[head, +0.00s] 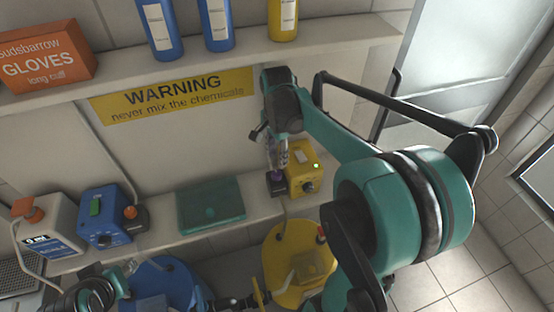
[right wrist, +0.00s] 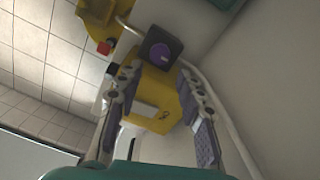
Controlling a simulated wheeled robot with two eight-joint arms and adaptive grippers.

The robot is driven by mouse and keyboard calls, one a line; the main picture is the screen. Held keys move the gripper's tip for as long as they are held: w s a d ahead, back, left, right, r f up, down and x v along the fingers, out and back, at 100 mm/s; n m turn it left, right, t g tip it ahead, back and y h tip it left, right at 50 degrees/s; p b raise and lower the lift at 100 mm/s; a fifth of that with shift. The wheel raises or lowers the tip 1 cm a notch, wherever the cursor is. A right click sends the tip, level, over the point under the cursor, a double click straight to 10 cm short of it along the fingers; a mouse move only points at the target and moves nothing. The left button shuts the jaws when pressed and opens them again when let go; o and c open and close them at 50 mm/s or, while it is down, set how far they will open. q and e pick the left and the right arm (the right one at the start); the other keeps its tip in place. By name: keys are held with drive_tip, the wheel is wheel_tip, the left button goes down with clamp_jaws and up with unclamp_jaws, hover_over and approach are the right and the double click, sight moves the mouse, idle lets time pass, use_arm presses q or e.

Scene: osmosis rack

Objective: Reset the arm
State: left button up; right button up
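My right arm reaches over the lower shelf from the right in the head view. My right gripper (head: 278,152) points down close above the yellow box (head: 302,172), which has a green light and a black knob. In the right wrist view my right gripper (right wrist: 160,110) has its two fingers spread apart, with nothing held between them. A dark block with a purple round top (right wrist: 160,52) lies beyond the fingertips; it also shows in the head view (head: 276,184) beside the yellow box. My left arm shows in part at the lower left; its fingers are not clear.
Blue and yellow drums (head: 285,262) stand below. Bottles (head: 217,22) and a glove box (head: 45,58) stand on the upper shelf.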

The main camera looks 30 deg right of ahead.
idle(0.4)
drive_tip(key=s+a+f+n+t+b, duration=0.7)
drive_tip(key=s+a+f+n+b, duration=0.4)
drive_tip(key=n, duration=0.6)
drive_tip(key=shift+a+f+b, duration=0.25)
drive_tip(key=shift+a+b, duration=0.1)
drive_tip(key=shift+a, duration=0.25)
